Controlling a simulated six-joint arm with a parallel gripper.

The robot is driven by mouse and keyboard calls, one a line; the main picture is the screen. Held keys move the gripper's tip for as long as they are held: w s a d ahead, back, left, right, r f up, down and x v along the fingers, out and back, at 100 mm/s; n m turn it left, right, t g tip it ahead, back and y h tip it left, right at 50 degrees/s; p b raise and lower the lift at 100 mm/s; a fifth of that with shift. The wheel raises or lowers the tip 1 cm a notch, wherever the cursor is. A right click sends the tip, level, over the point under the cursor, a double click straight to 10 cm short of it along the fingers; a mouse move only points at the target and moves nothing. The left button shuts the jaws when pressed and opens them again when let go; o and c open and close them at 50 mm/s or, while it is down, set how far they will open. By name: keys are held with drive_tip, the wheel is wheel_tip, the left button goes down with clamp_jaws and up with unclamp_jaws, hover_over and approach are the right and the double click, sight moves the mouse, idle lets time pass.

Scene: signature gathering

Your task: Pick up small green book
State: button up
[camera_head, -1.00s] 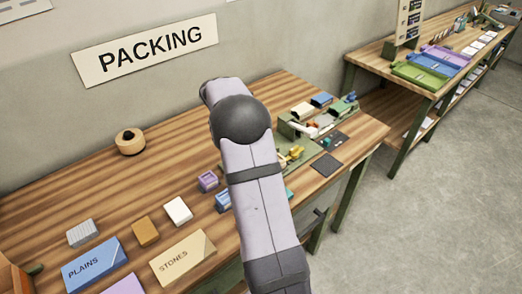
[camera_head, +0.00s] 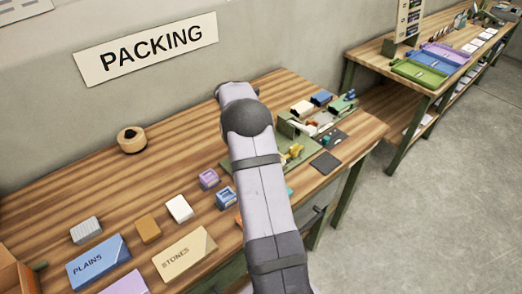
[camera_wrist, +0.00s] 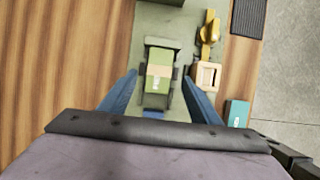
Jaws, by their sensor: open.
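A small green book (camera_wrist: 159,84) with a tan band shows in the middle of the wrist view, in a dark holder with pads at its sides on a green board (camera_wrist: 187,38). My gripper (camera_wrist: 160,78) is open and empty, with one blue finger left of the book and one right of it in the picture. Both fingers look apart from the book; their height over it is hard to tell. In the head view my arm hides the gripper and I cannot make out the book.
A yellow figure (camera_wrist: 209,33), a small wooden box (camera_wrist: 207,76) and a teal block (camera_wrist: 237,113) lie right of the book. In the head view the workbench (camera_head: 60,180) holds a tape roll (camera_head: 131,139) and small blocks. Its back left is mostly clear.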

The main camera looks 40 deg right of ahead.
drive_tip(key=shift+p+x, duration=0.9)
drive_tip(key=shift+x, duration=1.35)
drive_tip(key=shift+w, duration=0.1)
drive_tip(key=c, duration=1.2)
